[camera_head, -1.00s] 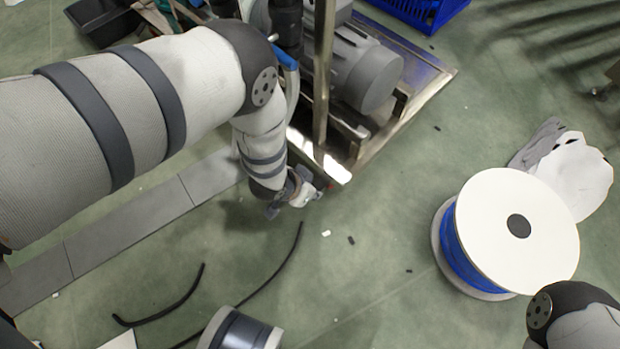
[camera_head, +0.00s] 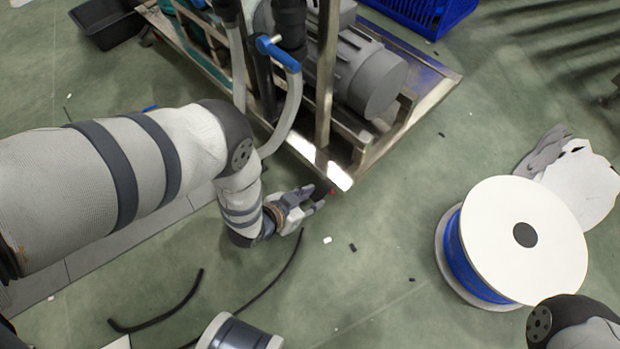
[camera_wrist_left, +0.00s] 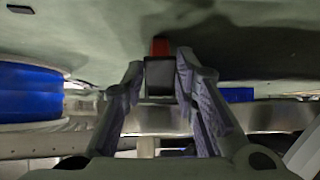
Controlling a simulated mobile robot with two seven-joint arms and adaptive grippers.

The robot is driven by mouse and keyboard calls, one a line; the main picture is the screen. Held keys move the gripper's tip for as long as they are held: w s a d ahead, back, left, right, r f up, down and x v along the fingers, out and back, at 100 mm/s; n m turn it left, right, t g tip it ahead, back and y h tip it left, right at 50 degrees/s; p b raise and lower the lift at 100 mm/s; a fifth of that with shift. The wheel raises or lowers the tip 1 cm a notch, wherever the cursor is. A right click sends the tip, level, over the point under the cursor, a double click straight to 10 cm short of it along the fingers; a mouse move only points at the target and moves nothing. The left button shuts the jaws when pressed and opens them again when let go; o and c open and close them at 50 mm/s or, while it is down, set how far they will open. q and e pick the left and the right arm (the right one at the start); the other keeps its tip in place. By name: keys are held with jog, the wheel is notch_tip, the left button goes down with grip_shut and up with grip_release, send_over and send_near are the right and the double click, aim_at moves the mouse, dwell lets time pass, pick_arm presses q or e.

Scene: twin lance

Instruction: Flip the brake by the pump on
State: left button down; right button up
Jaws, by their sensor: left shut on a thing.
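The pump (camera_head: 368,75) stands on a metal frame (camera_head: 400,125) in the head view. At the frame's near corner, low down, is a small dark part with a red tab (camera_head: 333,192), which looks like the brake. My left gripper (camera_head: 319,195) is at that corner, its fingers around the dark part. In the left wrist view, a black block (camera_wrist_left: 160,76) with the red tab (camera_wrist_left: 160,47) sits between the fingers of my left gripper (camera_wrist_left: 163,72). The fingers hide some of its sides. My right gripper is out of view.
A blue cable spool (camera_head: 515,240) with a white top stands on the floor at right. Black hoses (camera_head: 170,315) lie on the floor in front. A blue hose valve (camera_head: 278,52) hangs above the frame. The floor between the frame and the spool is mostly clear.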

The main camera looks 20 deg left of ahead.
pick_arm(q)
jog(key=c, duration=1.3)
grip_release()
jog(key=v, duration=1.2)
